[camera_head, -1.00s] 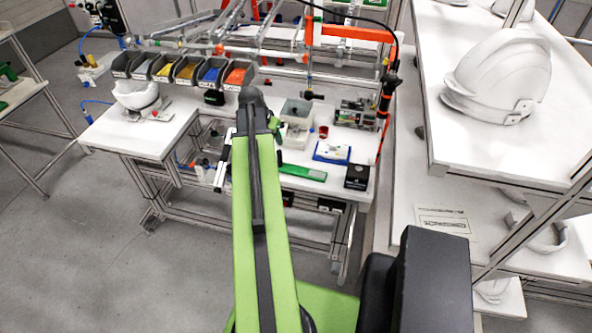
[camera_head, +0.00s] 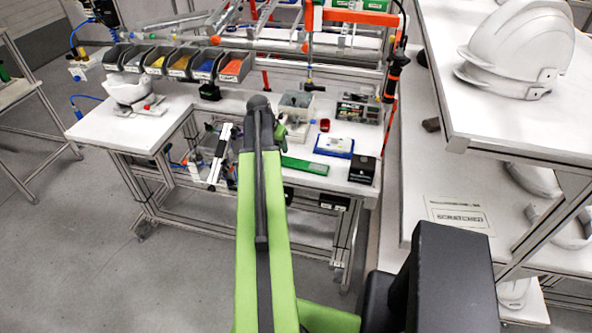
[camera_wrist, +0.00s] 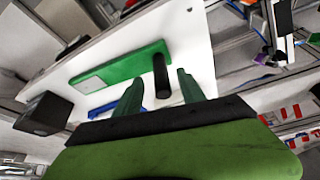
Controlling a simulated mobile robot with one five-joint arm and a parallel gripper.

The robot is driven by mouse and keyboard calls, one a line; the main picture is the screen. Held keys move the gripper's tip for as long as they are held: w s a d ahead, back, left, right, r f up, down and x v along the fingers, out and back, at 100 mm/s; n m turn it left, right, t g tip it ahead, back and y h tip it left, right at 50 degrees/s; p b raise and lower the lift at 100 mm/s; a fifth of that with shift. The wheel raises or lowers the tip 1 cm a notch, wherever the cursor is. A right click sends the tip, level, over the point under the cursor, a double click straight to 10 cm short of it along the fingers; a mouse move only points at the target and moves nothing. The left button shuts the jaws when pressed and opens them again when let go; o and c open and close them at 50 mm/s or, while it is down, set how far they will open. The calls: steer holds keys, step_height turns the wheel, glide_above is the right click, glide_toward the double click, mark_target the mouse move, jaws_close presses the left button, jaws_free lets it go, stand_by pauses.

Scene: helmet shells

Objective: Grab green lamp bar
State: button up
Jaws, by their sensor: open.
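The green lamp bar (camera_head: 304,166) lies flat on the white workbench (camera_head: 350,187), near its front edge, just right of my arm's end in the head view. In the wrist view the green lamp bar (camera_wrist: 122,68) lies beyond the fingertips, across the upper left, with a pale strip on its left part. My gripper (camera_wrist: 158,88) is open, its two green fingers apart and pointing toward the bench. A short black cylinder shows between them; I cannot tell what it belongs to. In the head view my gripper (camera_head: 281,130) is mostly hidden by my arm.
A black box (camera_head: 362,169) and a blue-edged white tray (camera_head: 334,147) stand near the bar. Parts bins (camera_head: 180,63) line the back. A white helmet shell (camera_head: 131,90) sits left on the bench. A shelf with another helmet shell (camera_head: 515,50) stands at right.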

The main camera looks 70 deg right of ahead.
steer(key=b+x, duration=0.2)
steer(key=x, duration=0.1)
steer(key=shift+w+a+f, duration=0.1)
steer(key=shift+f, duration=0.25)
steer(key=shift+r, duration=0.15)
steer(key=shift+c, duration=0.4)
jaws_close()
